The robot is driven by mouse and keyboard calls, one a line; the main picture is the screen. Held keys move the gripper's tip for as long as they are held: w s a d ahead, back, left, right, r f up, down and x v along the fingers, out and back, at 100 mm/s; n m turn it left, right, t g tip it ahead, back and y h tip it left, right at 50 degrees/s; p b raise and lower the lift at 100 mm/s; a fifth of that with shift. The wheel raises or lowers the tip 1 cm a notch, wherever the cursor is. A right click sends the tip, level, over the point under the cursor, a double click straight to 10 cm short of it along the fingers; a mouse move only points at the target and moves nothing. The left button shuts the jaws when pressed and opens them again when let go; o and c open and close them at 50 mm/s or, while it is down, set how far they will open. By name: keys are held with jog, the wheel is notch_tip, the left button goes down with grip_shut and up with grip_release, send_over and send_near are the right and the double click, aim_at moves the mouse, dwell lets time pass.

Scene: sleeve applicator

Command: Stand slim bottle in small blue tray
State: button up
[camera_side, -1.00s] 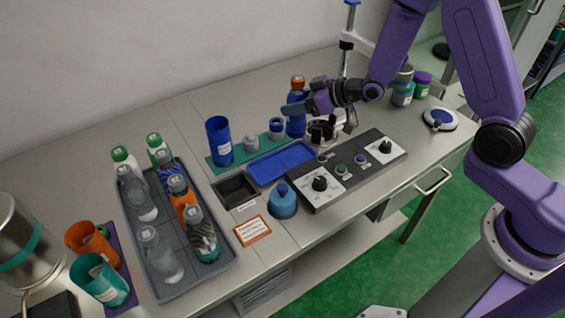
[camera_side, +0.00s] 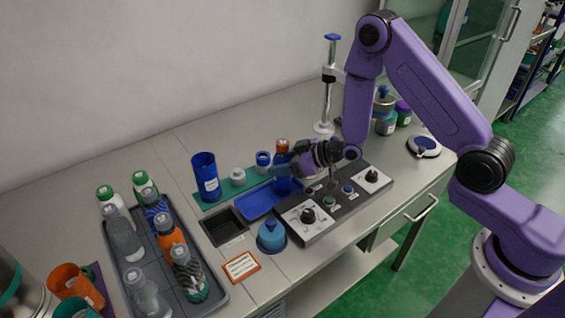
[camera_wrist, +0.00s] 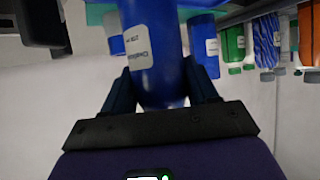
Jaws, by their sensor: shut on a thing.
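The slim bottle is blue with an orange cap (camera_side: 282,145). Its lower body (camera_side: 283,186) shows below my gripper (camera_side: 287,170) in the side view. My gripper is shut on it and holds it upright. In the wrist view the blue bottle body (camera_wrist: 152,45) with a white label stands between my fingers (camera_wrist: 160,95). The small blue tray (camera_side: 253,206) lies flat on the table. The bottle's base appears over or in the tray's right end; I cannot tell whether it touches the floor of the tray.
A blue cup (camera_side: 206,178), a grey-capped jar (camera_side: 237,177) and a blue-white jar (camera_side: 263,162) stand behind the tray. A grey tray (camera_side: 213,294) of several bottles is at left.

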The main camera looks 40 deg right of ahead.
jog(key=shift+f, duration=0.15)
jog(key=o, duration=1.3)
jog(key=shift+c, duration=0.2)
jog(key=shift+s+d+r, duration=0.1)
jog(key=shift+r, duration=0.15)
jog(key=v, duration=0.7)
jog(key=shift+s, duration=0.1)
